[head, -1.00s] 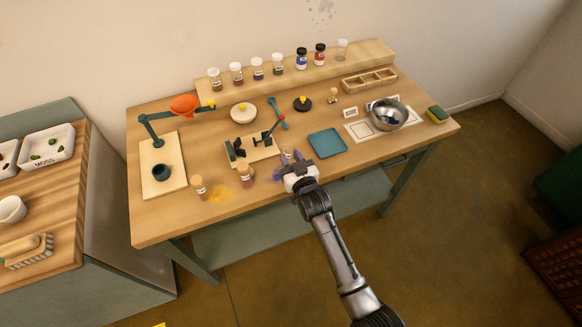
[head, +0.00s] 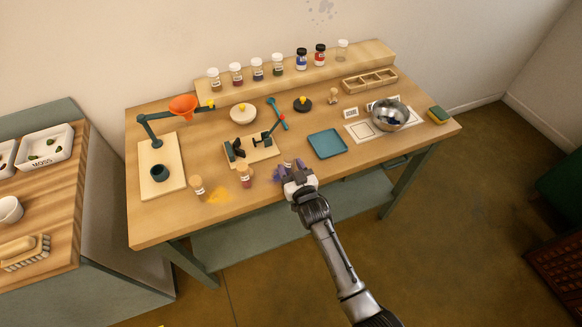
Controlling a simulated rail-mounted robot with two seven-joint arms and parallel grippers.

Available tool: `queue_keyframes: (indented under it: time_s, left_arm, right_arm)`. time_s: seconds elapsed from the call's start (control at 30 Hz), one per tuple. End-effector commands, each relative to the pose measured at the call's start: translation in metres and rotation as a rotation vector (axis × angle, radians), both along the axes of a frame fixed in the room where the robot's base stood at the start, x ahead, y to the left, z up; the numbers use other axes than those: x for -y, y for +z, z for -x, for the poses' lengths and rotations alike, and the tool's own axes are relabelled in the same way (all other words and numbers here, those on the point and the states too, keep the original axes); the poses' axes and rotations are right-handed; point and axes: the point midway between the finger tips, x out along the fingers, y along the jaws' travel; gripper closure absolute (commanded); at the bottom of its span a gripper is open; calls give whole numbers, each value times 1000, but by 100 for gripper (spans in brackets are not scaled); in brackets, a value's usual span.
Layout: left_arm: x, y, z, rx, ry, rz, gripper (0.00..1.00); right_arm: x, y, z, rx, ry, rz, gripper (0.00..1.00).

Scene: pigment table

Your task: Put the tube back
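Two small cork-topped tubes stand near the table's front edge: one with orange-yellow content (head: 198,188) and one with reddish content (head: 245,177). A third small labelled tube (head: 287,164) shows only in part at the fingers of my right gripper (head: 293,168), beside a purple powder patch (head: 277,174). The gripper points away from me, low over the front edge. Its fingers hide most of this tube, so I cannot tell whether they are closed on it. My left gripper is not in view.
A stand with clamps (head: 251,151) lies behind the tubes, with a teal tray (head: 327,143) to the right. A metal bowl (head: 389,115), a wooden slotted rack (head: 369,81) and a shelf of jars (head: 330,64) are farther back. Yellow powder (head: 218,195) lies between the tubes.

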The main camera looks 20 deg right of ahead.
Motion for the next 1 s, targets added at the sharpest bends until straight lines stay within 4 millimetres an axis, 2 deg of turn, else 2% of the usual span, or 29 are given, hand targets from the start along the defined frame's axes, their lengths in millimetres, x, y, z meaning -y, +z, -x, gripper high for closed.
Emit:
queue_keyframes:
  time_s: [0.1,0.37,0.43,1.0]
  left_arm:
    - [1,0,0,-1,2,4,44]
    - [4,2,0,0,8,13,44]
    - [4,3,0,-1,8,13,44]
    - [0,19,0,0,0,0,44]
  right_arm:
    - [0,0,0,0,0,0,41]
    - [0,4,0,1,0,0,41]
    - [0,4,5,0,0,0,41]
    - [3,4,100,-1,0,0,41]
